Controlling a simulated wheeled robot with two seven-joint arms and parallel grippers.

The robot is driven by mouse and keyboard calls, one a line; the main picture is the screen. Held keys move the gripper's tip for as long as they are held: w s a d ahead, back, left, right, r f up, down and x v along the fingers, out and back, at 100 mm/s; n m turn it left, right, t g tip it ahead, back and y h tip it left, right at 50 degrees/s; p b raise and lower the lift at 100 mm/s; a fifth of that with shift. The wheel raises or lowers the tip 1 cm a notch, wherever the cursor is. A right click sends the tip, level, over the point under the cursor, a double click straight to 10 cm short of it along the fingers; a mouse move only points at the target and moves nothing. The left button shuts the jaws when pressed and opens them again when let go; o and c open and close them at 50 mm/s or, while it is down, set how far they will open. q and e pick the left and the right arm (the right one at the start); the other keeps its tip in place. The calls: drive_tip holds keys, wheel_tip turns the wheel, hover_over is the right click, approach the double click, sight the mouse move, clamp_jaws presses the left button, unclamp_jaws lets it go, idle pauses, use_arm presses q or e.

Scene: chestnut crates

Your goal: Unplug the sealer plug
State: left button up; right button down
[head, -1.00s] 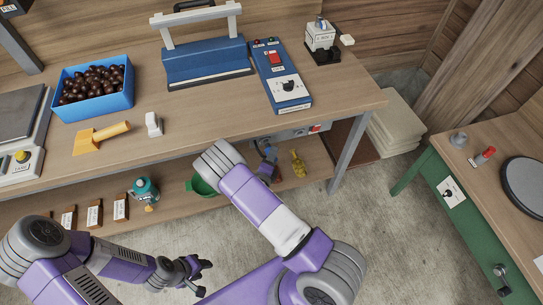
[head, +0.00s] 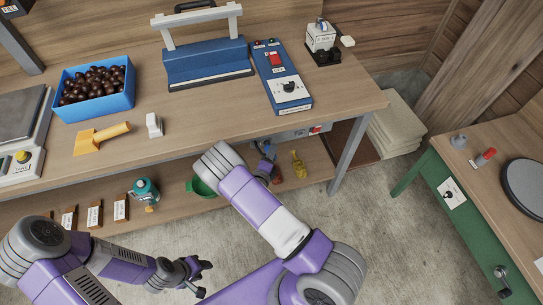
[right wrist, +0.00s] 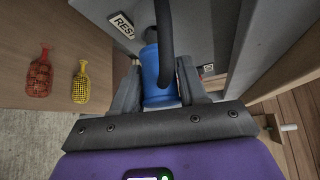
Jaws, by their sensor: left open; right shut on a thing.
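The blue plug (right wrist: 157,72) with its thick black cable is between the two fingers of my right gripper (right wrist: 160,82) in the right wrist view, and the gripper is shut on it. I cannot tell whether its far end is in a socket. In the head view my right gripper (head: 264,160) is just under the bench's front edge, beside a grey panel (head: 300,132) with a red switch, and my forearm partly hides it. The blue sealer (head: 207,63) stands on the bench. My left gripper (head: 194,274) is open and empty, low over the floor.
On the bench are a blue control box (head: 283,80), a blue bin (head: 95,92) of chestnuts and a yellow scraper (head: 102,136). A bench leg (head: 352,150) is to the right.

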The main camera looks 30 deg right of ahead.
drive_tip(key=shift+w+d, duration=0.15)
drive_tip(key=shift+w, duration=0.4)
drive_tip(key=shift+w+d, duration=0.15)
drive_tip(key=shift+w, duration=0.4)
drive_tip(key=c, duration=0.5)
unclamp_jaws()
